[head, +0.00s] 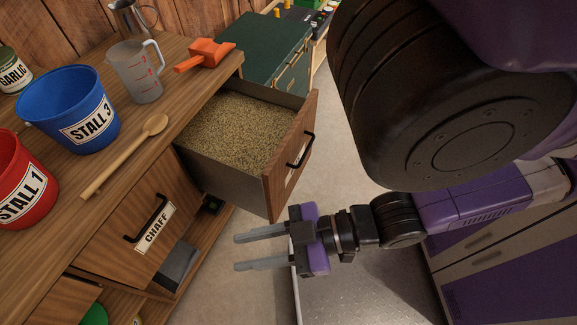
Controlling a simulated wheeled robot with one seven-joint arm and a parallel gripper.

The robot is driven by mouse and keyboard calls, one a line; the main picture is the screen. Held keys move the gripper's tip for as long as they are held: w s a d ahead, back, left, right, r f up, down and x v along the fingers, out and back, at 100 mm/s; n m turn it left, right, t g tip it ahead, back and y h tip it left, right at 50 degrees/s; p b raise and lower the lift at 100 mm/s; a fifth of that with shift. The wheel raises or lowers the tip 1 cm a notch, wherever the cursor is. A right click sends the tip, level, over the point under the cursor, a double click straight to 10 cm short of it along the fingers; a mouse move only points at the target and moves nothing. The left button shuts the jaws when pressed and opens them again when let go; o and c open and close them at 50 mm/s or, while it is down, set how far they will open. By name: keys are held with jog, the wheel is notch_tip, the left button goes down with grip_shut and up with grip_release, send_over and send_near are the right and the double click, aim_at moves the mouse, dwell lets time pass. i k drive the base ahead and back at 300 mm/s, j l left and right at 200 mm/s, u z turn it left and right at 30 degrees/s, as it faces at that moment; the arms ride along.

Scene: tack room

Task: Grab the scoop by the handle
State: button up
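The orange scoop (206,54) lies on the wooden counter near its right back edge. Its short handle (186,66) points left and toward the front, toward the measuring jug. My gripper (260,251) is well below and to the right of the scoop in the picture, in front of the cabinet. Its two grey fingers point left and are apart, with nothing between them. The open drawer lies between my gripper and the scoop in the picture.
An open drawer (291,174) full of grain juts out from the counter (178,99). A clear measuring jug (136,75), a wooden spoon (127,155), a blue bucket (70,108) and a red bucket (22,182) stand or lie on the counter. A green chest (262,45) is behind.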

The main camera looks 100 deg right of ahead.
aim_at(203, 52)
jog(key=i+z, duration=0.1)
jog(key=z, duration=1.5)
